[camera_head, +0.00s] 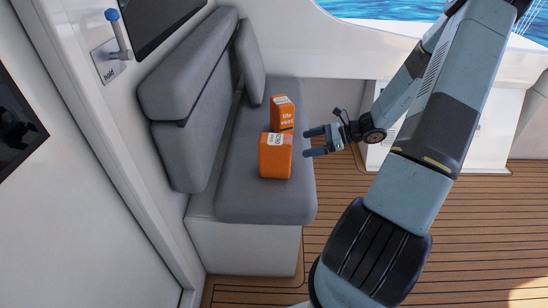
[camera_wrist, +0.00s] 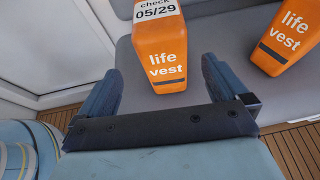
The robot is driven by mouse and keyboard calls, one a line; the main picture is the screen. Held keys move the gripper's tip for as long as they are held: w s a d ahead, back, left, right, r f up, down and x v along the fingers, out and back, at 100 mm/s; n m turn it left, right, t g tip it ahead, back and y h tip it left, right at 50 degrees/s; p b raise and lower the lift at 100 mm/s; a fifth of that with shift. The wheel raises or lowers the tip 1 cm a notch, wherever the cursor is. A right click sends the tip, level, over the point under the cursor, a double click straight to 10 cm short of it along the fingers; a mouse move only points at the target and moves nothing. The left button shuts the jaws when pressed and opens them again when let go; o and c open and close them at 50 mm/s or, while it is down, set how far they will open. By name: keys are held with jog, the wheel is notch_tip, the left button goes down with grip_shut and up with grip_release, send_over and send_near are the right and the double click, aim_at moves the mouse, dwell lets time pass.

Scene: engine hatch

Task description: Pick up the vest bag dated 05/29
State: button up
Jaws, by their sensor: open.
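Two orange life vest bags stand on the grey seat. The nearer bag (camera_head: 275,160) has a white label on top. In the wrist view, the bag labelled "check 05/29" (camera_wrist: 163,55) is upright and lies ahead, between the finger directions; it appears to be this nearer bag. The farther bag (camera_head: 283,114), marked "life vest", also shows at the right of the wrist view (camera_wrist: 287,35), its date out of frame. My gripper (camera_head: 306,143) is open and empty, just right of the bags, with a visible gap to them. In the wrist view my fingers (camera_wrist: 160,85) are spread wide.
The grey cushioned seat (camera_head: 245,200) has a backrest along its left side and a loose grey cushion (camera_head: 249,60) at its far end. A blue-topped handle (camera_head: 117,35) is on the left wall. The plank floor (camera_head: 470,230) right of the seat is largely clear.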

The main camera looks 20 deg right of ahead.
aim_at(275, 156)
jog(key=shift+w+x, duration=0.15)
jog(key=shift+x, duration=2.6)
jog(key=shift+w+x, duration=0.1)
jog(key=shift+x, duration=2.65)
jog(key=shift+d+r, duration=0.1)
jog(key=shift+c, duration=0.4)
jog(key=c, duration=1.2)
jog(key=shift+c, duration=0.3)
jog(key=shift+r, duration=0.15)
